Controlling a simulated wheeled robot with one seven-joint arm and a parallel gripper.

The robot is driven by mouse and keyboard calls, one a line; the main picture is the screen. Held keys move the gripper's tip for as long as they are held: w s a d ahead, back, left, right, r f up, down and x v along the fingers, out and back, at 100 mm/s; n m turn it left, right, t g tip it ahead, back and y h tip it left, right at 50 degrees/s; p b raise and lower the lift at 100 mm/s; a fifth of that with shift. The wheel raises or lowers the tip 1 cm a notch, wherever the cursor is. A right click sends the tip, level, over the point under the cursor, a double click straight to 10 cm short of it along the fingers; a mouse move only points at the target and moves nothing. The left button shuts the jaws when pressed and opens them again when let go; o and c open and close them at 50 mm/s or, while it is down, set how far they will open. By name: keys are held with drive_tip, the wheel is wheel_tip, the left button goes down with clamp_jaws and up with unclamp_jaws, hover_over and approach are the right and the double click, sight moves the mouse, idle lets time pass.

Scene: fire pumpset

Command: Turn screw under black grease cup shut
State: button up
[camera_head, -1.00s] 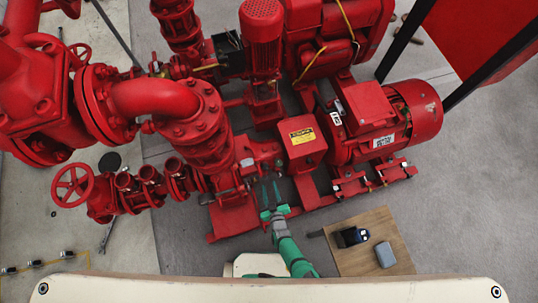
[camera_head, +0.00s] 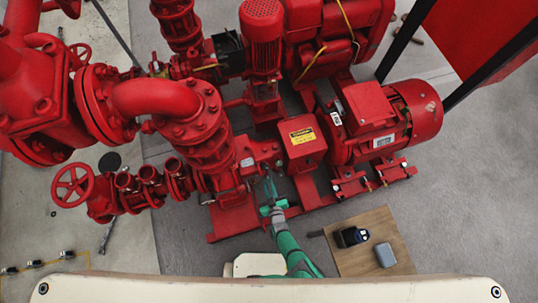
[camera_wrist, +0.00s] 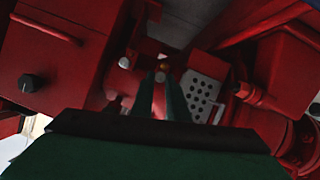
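My gripper (camera_head: 269,187) is low at the front of the red pump set, beside the pump's shaft end. In the wrist view, its two green fingers (camera_wrist: 160,80) point into the machinery, close together with a narrow gap between them. A small brass-coloured fitting (camera_wrist: 163,66) shows just past the fingertips; I cannot tell whether they touch it. A round black knob-like part (camera_wrist: 28,83) sits on a red housing at the left of the wrist view; I cannot tell whether it is the black grease cup. The screw is not clearly visible.
A red box with a yellow label (camera_head: 302,140) stands right of my gripper, with the red motor (camera_head: 375,125) beyond. A perforated grey plate (camera_wrist: 203,98) lies close right of the fingers. A wooden table (camera_head: 375,260) stands at lower right.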

drive_tip(key=shift+d, duration=0.15)
clamp_jaws()
drive_tip(key=shift+w+d+m+g+y, duration=0.15)
drive_tip(key=shift+m+g+y, duration=0.1)
drive_tip(key=shift+m+y, duration=0.6)
drive_tip(key=shift+s+d+m+g+y, duration=0.1)
drive_tip(key=shift+m+g+y, duration=0.15)
drive_tip(key=shift+m+y, duration=0.6)
drive_tip(key=shift+w+m+h, duration=0.1)
drive_tip(key=shift+m+h, duration=0.2)
drive_tip(key=shift+m, duration=0.1)
drive_tip(key=o, duration=0.8)
unclamp_jaws()
drive_tip(key=shift+d, duration=0.1)
drive_tip(key=shift+v, duration=5.45)
